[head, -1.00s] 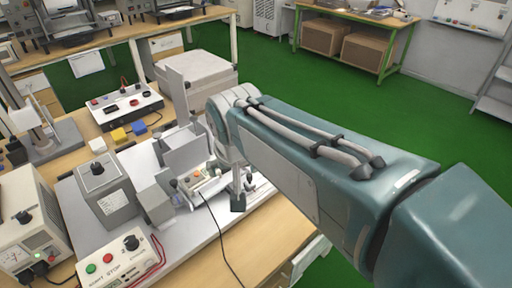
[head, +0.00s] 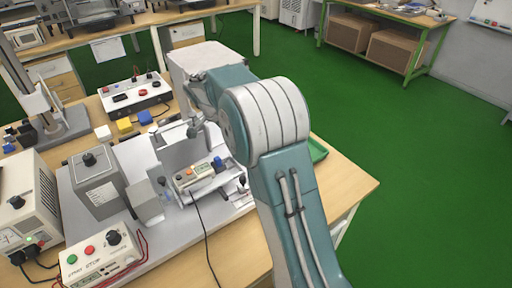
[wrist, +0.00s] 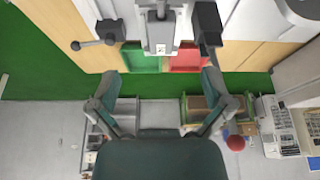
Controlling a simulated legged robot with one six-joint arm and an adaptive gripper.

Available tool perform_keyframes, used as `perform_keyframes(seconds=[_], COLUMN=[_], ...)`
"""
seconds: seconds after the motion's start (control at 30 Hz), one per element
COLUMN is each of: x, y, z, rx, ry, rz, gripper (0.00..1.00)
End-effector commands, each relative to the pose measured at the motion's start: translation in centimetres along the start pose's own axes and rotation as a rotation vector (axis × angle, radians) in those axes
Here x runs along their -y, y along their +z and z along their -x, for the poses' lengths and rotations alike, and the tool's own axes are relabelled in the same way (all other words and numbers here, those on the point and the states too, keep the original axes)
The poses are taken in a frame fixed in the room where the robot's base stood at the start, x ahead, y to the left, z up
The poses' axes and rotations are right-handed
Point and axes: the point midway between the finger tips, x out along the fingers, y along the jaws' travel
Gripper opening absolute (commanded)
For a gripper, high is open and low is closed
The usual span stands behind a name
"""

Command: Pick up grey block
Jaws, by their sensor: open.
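A small pale grey-white block (head: 102,132) lies on the wooden bench in the head view, left of a yellow block (head: 124,125) and a blue block (head: 145,117). A larger grey box-shaped piece (head: 147,200) stands on the pale plate; I cannot tell for certain which is the grey block. My gripper (head: 196,128) is partly hidden by my arm in the head view, to the right of the small blocks and apart from them. In the wrist view my gripper (wrist: 158,84) has its fingers spread, with nothing held between them.
A grey knob box (head: 98,180), a start/stop box (head: 98,258) and a fixture with a small panel (head: 195,173) crowd the plate. A button panel (head: 135,94) stands behind the blocks. The wrist view shows a green tray (wrist: 140,57) and a red tray (wrist: 186,58).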

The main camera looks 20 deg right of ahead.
Motion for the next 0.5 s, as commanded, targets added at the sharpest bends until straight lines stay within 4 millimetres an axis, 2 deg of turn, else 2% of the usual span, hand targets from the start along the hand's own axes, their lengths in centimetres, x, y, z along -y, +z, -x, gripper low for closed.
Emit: perform_keyframes(seconds=[0.13,0.27,0.5], x=[0.9,0.9,0.8], y=[0.2,0.2,0.0], z=[-1.5,-2.9,-6.6], rx=[-0.014,-0.015,-0.013], ry=[0.016,0.020,0.019], rz=[-0.047,-0.051,-0.051], gripper=[1.00,1.00,1.00])
